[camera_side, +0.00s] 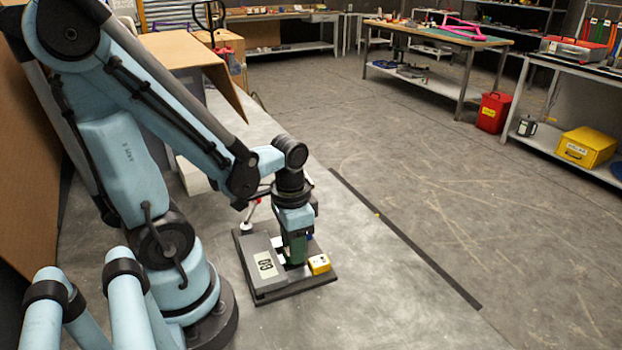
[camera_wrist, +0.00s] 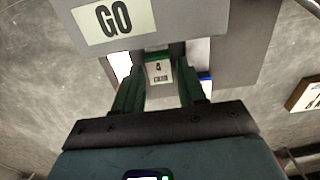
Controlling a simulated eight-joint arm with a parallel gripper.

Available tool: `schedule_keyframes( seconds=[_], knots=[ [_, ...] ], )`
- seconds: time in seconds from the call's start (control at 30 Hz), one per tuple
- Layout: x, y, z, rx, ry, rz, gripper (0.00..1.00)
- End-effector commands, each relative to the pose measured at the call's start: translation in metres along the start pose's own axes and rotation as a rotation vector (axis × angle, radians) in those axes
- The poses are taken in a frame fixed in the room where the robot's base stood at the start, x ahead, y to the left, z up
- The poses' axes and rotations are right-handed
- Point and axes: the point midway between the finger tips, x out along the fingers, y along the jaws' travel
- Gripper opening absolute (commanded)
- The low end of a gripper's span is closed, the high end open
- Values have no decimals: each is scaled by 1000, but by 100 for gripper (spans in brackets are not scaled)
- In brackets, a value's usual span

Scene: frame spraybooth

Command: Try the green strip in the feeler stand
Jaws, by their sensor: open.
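The feeler stand (camera_side: 262,285) sits on the grey worktop below my gripper, with a dark base and a grey block marked GO. The GO block also fills the top of the wrist view (camera_wrist: 190,18). In the side view my gripper (camera_side: 294,250) is low over the stand.
A blue piece (camera_wrist: 205,83) shows right of the fingers. The worktop is clear right of the stand, up to a dark strip (camera_side: 405,240).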

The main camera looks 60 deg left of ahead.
Motion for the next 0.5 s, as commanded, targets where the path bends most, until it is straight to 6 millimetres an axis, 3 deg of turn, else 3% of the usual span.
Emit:
schedule_keyframes(
  seconds=[0.47,0.5],
  knots=[
    [6,0,0,0,0,0,40],
    [6,0,0,0,0,0,36]
  ],
)
